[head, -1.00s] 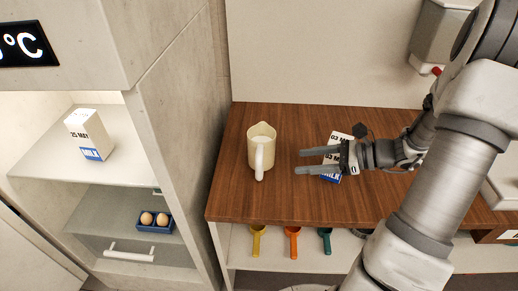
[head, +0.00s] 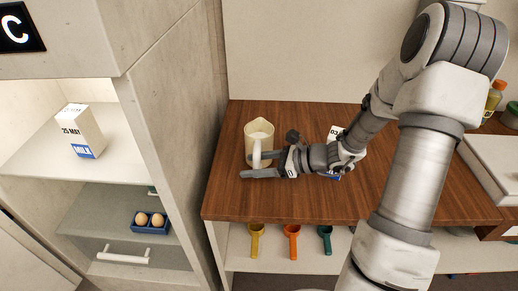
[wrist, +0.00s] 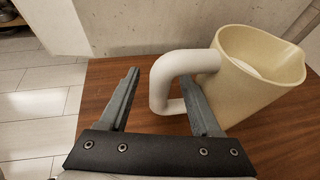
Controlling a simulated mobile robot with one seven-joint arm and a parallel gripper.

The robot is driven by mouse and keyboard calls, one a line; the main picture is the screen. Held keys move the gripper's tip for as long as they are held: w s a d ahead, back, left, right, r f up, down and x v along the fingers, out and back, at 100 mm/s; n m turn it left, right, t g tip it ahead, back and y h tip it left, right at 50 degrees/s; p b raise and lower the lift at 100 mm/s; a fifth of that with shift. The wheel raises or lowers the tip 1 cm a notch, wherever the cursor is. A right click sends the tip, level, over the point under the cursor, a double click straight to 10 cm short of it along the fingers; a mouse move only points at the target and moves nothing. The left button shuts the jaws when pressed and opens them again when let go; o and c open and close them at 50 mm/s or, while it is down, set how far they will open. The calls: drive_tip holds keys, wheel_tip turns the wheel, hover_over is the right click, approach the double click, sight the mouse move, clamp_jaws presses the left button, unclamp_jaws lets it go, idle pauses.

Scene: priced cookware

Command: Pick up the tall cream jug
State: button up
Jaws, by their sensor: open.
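The tall cream jug (head: 259,131) stands upright on the wooden counter. Its pale handle (head: 257,155) faces the front in the head view. In the wrist view the jug (wrist: 243,85) is at the right, with its handle (wrist: 158,88) pointing left. My gripper (head: 245,166) is open at the handle, low over the counter. In the wrist view my gripper (wrist: 160,75) has one finger left of the handle and the other at the handle's opening, its tip partly hidden by the upper bar. I cannot tell whether either finger touches the jug.
A milk carton (head: 336,132) stands behind my arm, mostly hidden. A concrete cabinet wall (head: 180,130) rises left of the counter (head: 225,205). Several coloured scoops (head: 292,240) hang below the counter's front edge. Another milk carton (head: 78,131) and an egg tray (head: 152,223) sit in the cabinet.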

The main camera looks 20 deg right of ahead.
drive_tip(key=shift+x, duration=1.3)
clamp_jaws()
idle(0.4)
